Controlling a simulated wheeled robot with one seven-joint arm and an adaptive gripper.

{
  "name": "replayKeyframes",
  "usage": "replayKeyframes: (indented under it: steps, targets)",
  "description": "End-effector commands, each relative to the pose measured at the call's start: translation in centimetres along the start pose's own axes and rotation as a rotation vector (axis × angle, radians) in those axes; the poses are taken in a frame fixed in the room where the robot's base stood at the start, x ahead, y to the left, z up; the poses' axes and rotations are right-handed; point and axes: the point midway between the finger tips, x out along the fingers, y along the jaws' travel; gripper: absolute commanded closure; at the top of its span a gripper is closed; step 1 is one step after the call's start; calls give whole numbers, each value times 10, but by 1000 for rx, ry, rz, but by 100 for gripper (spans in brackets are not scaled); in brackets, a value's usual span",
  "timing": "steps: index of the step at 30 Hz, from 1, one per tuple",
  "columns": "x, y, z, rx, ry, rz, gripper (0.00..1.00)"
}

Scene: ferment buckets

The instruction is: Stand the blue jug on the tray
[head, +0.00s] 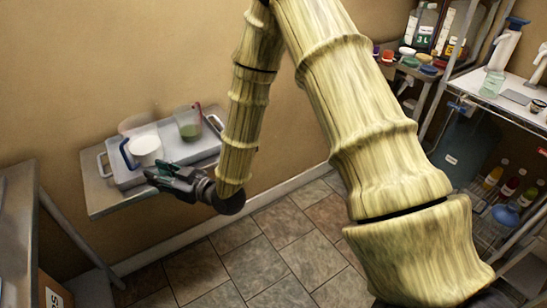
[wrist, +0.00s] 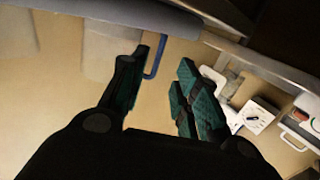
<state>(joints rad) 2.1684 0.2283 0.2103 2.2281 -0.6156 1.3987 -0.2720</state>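The blue jug, a clear jug with a blue handle (head: 126,153) and white contents (head: 146,150), appears upright on the pale grey tray (head: 188,153) in the head view. Its blue handle (wrist: 158,58) and see-through body (wrist: 110,48) also show in the wrist view. My gripper (head: 153,175) is at the tray's front left, close to the jug. In the wrist view my gripper (wrist: 166,60) has its fingers apart, with the handle seen between the tips. I cannot tell whether they touch it.
A second clear jug with green contents (head: 189,127) stands behind right on the tray. The tray sits on a wall shelf (head: 98,200). A rack with bottles (head: 500,185) and a bench (head: 520,98) stand at the right. The tiled floor between is clear.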

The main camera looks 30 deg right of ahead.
Motion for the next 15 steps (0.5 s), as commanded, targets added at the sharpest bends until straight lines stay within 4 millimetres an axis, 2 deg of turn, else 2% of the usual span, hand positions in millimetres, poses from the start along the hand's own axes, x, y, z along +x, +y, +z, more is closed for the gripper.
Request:
replayKeyframes:
  steps: [2,5,6,8,9,11,12,14,15]
  targets:
    - [-10,-2,29,24,-74,11,69]
    - [-34,-8,85,77,-228,40,69]
    - [-49,-10,111,103,-304,57,69]
    - [-74,-15,151,144,-422,84,69]
    - [-92,-19,175,171,-500,102,69]
    - [-123,-24,210,211,-616,134,69]
    - [-144,-29,231,238,-694,156,69]
    - [-180,-37,261,277,-810,191,69]
    - [-204,-42,279,305,-887,216,69]
